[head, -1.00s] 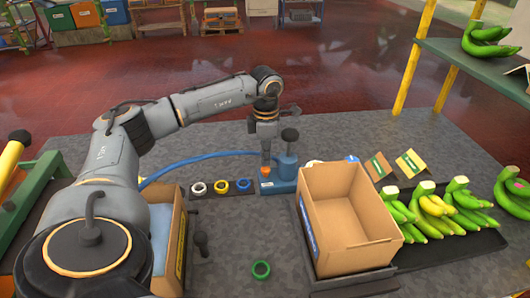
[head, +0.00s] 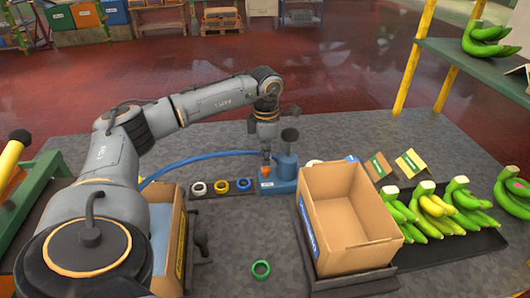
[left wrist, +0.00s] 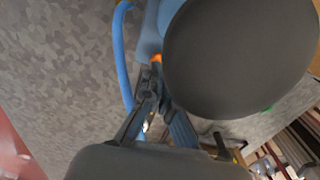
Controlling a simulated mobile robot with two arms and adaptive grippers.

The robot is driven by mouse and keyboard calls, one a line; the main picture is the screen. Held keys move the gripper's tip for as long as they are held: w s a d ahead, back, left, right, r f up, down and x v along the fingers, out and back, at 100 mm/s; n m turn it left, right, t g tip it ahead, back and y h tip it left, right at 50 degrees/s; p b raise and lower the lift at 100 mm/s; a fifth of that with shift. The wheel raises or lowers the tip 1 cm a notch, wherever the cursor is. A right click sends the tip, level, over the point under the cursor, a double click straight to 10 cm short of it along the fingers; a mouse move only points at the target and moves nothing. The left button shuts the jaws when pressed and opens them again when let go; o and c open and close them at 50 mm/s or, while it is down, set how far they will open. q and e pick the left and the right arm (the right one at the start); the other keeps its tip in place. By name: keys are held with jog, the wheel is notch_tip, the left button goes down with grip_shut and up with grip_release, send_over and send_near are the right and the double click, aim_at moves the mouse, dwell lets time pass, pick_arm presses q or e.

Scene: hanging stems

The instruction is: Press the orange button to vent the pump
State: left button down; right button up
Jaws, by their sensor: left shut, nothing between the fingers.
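The blue pump (head: 284,172) stands on the table near its middle, with a dark round knob on top and a blue hose leading off to the left. Its orange button (head: 266,171) shows low on its left side; it also shows in the left wrist view (left wrist: 157,58). My left gripper (head: 265,158) is shut and empty, pointing down with its tips right at the button. I cannot tell for sure whether they touch it. In the left wrist view, the dark knob (left wrist: 240,55) hides much of the pump. My right gripper is not in view.
An open cardboard box (head: 345,215) stands right of the pump. Bananas (head: 440,205) lie at the right. The front middle of the table is fairly clear.

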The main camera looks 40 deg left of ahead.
aim_at(266, 169)
pick_arm(q)
jog(key=shift+f+b, duration=0.75)
jog(key=shift+f, duration=0.55)
jog(key=shift+r, duration=0.1)
dwell(0.8)
notch_tip(266, 169, up, 8)
jog(key=p, duration=0.6)
jog(key=shift+s+d, duration=0.1)
dwell(0.6)
